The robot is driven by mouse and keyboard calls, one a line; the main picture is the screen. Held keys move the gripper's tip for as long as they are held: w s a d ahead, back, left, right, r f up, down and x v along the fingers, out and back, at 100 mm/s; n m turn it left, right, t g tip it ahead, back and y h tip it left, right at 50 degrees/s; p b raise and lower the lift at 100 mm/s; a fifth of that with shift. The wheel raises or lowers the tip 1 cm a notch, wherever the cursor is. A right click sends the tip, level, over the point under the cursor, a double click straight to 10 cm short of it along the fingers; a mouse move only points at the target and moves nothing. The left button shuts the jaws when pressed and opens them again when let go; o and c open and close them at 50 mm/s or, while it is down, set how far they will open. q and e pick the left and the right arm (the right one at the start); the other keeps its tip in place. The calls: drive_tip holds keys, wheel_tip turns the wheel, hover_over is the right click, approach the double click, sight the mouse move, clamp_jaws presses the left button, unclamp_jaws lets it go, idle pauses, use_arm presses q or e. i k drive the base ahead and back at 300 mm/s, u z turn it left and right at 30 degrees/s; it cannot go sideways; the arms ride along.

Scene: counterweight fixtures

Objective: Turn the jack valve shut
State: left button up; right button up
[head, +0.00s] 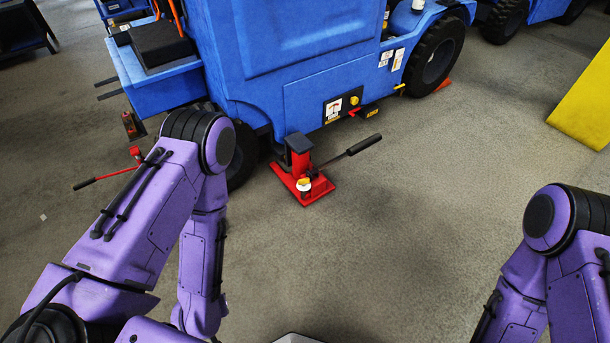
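A red jack (297,165) with a flat red base plate stands on the floor against the lower side of a blue vehicle (290,90). Its black-gripped lever (350,150) slants up to the right. A small white and yellow part (304,185) sits low on the jack's near side; I cannot tell whether it is the valve or how far the valve is turned. My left arm is bent to the left of the jack, with its forearm running down. My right arm is at the lower right, well away from the jack. Neither gripper shows in the head view.
A second red jack or lever (110,173) with a black end lies left, partly behind my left arm. The vehicle's black wheel (435,55) has a orange chock (443,84) beside it. A yellow block (585,105) stands far right. The floor before the jack is clear.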

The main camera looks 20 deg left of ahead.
sight(303, 182)
drive_tip(key=u, duration=0.1)
drive_tip(key=k, duration=0.4)
drive_tip(key=z, duration=0.8)
drive_tip(key=i, duration=1.4)
drive_tip(key=u, duration=0.8)
